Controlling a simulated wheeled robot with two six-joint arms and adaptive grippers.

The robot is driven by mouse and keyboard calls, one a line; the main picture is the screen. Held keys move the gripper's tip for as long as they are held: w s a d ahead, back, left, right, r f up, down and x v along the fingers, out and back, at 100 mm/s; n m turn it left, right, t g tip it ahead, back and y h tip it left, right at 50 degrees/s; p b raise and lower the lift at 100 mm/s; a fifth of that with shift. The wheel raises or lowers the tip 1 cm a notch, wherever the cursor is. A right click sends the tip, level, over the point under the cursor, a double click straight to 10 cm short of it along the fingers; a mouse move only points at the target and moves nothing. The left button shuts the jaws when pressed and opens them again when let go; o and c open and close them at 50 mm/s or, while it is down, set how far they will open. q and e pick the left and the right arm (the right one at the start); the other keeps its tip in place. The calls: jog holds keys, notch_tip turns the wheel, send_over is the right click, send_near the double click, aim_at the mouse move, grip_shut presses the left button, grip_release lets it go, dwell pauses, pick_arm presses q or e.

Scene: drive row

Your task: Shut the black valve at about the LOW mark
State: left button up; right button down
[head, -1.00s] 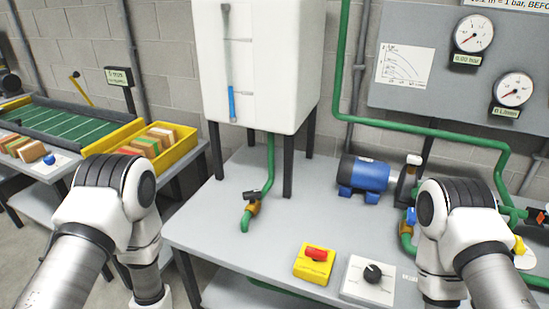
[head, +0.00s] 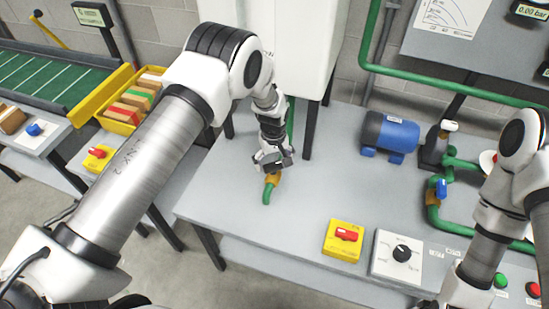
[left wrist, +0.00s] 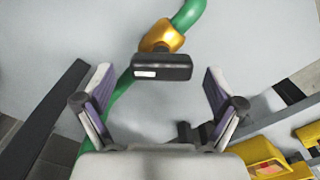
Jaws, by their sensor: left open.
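The black valve handle (left wrist: 162,67) sits across a brass valve body (left wrist: 162,38) on a green pipe (left wrist: 188,14) in the left wrist view. In the head view the brass body (head: 273,179) shows just below my left gripper (head: 272,160), which hides the handle. My left gripper is open, its two fingers (left wrist: 158,92) on either side of the handle, with gaps at both ends. The white tank (head: 312,50) stands above, partly behind my left arm; its level tube and marks are not visible now. My right gripper is outside the view.
On the bench (head: 300,195) stand a yellow box with a red switch (head: 342,241), a white dial box (head: 397,256) and a blue motor (head: 391,135). A dark tank leg (head: 310,130) stands close right of my left gripper.

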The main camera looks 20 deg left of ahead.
pick_arm(q)
jog(key=shift+w+a+f, duration=0.15)
jog(key=shift+a+f, duration=0.05)
jog(key=shift+f, duration=0.4)
jog(key=shift+d+r, duration=0.1)
jog(key=shift+s+d+r, duration=0.1)
jog(key=shift+s+r, duration=0.05)
jog(key=shift+s, duration=0.1)
jog(key=shift+c, duration=1)
jog(key=c, duration=0.9)
jog(key=shift+c, duration=0.2)
